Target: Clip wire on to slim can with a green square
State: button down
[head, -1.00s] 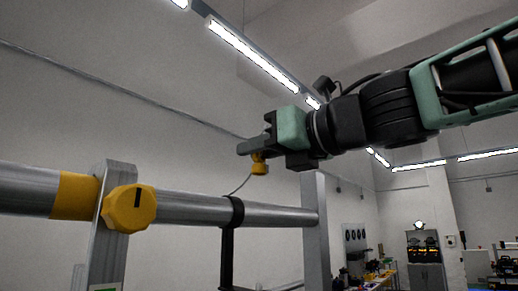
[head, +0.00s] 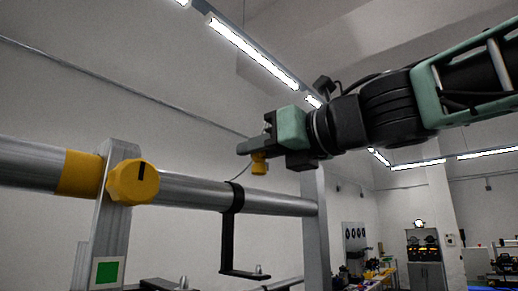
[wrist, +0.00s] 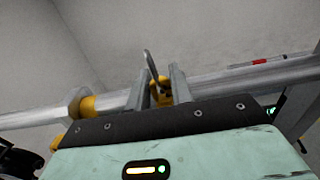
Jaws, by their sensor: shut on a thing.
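My gripper (head: 250,147) is in the upper middle of the head view, above the bar. It is shut on a small yellow clip (head: 259,164), and a thin wire (head: 238,180) runs down from it towards the bar. In the wrist view the yellow clip (wrist: 161,92) shows between my two fingers. A green square (head: 107,272) on a white label sits low on the left grey upright, under the yellow knob. No slim can body can be made out.
A thick metal bar (head: 190,190) crosses the head view, with a yellow knob (head: 133,182) at the left. A black bracket (head: 230,230) hangs from it. Dark fixture parts (head: 160,284) show at the bottom edge. A right upright (head: 316,235) supports the bar.

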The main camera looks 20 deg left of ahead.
jog(key=shift+f+b, duration=5.45)
jog(key=shift+f, duration=0.3)
jog(key=shift+s+a+f+p, duration=0.15)
jog(key=shift+s+a, duration=0.65)
jog(key=shift+s, duration=1.05)
jog(key=shift+s+a+r+p, duration=0.1)
jog(key=shift+s+a+p, duration=0.45)
jog(key=shift+s, duration=1.35)
jog(key=shift+s+a+f+b, duration=0.1)
jog(key=shift+s+a, duration=0.9)
jog(key=shift+s, duration=0.85)
